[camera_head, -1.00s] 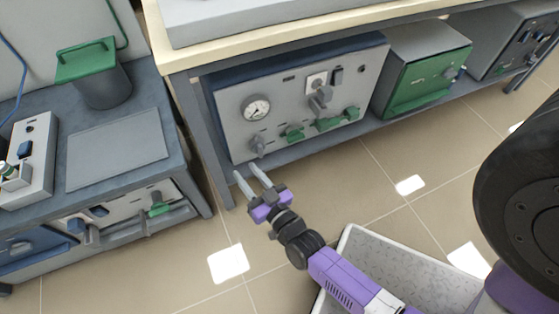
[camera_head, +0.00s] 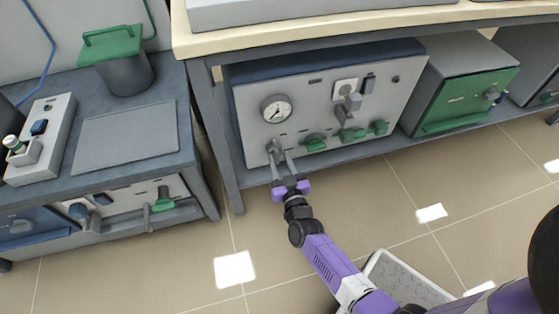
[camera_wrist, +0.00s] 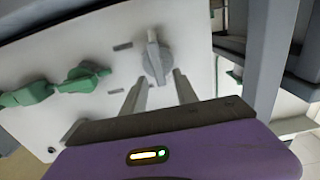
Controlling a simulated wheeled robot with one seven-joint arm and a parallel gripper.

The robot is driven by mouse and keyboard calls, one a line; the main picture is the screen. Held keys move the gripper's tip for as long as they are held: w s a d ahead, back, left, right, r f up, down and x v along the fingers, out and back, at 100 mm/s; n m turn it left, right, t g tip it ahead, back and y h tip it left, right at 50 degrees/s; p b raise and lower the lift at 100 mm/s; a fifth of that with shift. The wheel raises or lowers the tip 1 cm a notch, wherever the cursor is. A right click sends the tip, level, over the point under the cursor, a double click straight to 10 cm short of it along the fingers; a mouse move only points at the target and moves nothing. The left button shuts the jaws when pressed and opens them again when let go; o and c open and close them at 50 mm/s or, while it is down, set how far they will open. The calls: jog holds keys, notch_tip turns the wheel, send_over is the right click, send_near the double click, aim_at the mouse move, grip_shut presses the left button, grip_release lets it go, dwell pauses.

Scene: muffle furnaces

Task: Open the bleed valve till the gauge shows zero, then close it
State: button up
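A round white gauge (camera_head: 276,109) is on the grey front panel under the bench; its needle is too small to read. Below it is a grey knob with a raised grip bar (camera_head: 273,147), likely the bleed valve; it shows large in the wrist view (camera_wrist: 157,62). My gripper (camera_head: 282,160) is in front of this knob, fingers pointing at the panel. In the wrist view my gripper (camera_wrist: 160,78) is open, with its two fingertips apart near the knob's near edge. Nothing is between the fingers. I cannot tell whether a fingertip touches the knob.
Green valve handles (camera_head: 316,143) sit right of the knob along the panel's lower edge. A bench leg (camera_head: 224,150) stands close on the left. A green-fronted box (camera_head: 465,98) is at the right. A pale bin (camera_head: 405,280) stands on the floor near my arm.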

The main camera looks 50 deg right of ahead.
jog(key=shift+w+d, duration=0.25)
jog(key=shift+w, duration=0.1)
grip_shut()
